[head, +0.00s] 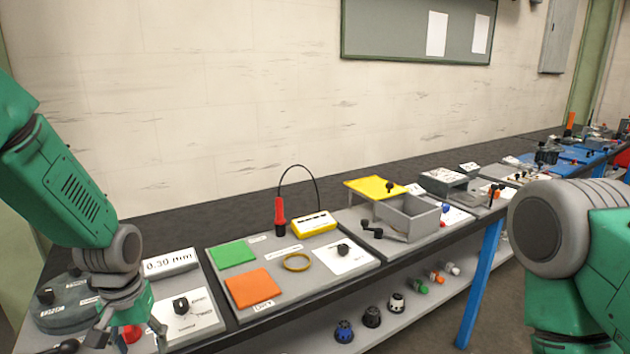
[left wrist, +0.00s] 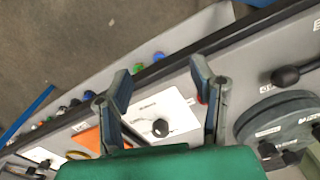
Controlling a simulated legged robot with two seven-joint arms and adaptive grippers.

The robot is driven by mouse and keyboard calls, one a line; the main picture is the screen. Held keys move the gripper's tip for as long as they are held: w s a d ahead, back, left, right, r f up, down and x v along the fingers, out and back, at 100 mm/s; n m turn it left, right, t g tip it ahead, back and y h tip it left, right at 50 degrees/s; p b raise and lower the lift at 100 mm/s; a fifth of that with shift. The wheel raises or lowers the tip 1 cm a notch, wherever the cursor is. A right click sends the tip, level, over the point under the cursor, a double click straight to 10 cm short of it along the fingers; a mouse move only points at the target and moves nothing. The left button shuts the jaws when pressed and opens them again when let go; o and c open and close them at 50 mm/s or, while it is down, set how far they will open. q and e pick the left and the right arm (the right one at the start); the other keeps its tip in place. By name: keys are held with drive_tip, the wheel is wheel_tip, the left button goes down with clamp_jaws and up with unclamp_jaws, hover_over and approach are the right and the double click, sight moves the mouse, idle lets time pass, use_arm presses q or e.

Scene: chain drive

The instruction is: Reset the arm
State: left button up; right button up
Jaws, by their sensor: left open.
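My left gripper (head: 127,332) hangs over the left end of the bench in the head view. In the left wrist view its two grey fingers (left wrist: 160,88) stand wide apart with nothing between the tips. A white panel with a black knob (left wrist: 161,127) shows beyond and between the fingers; the panel also shows beside the gripper in the head view (head: 200,320). A red part (head: 132,334) is partly hidden behind the gripper. My right arm (head: 580,260) comes in at the right edge of the head view; its gripper is out of the picture.
A grey board (head: 228,282) carries a green square (head: 232,254), an orange square (head: 253,288), a yellow ring (head: 297,262) and a red probe (head: 280,215). A round grey base (head: 70,305) lies by my left gripper. A grey box (head: 408,216) stands farther right. A lower shelf (head: 400,325) holds several knobs.

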use_arm(q)
drive_tip(key=s+d+f+m+b, duration=0.1)
drive_tip(key=s+f+b, duration=0.1)
drive_tip(key=s+f, duration=0.65)
drive_tip(key=s+d+f+m+b, duration=0.1)
drive_tip(key=s+f+b, duration=0.1)
drive_tip(key=s+f, duration=0.65)
drive_tip(key=s+d+f+m+b, duration=0.1)
drive_tip(key=s+f+b, duration=0.2)
drive_tip(key=s+f, duration=0.5)
drive_tip(key=s, duration=0.3)
drive_tip(key=shift+s+f+t, duration=0.2)
drive_tip(key=shift+f+t, duration=0.1)
drive_tip(key=shift+f, duration=0.1)
drive_tip(key=shift+w, duration=0.1)
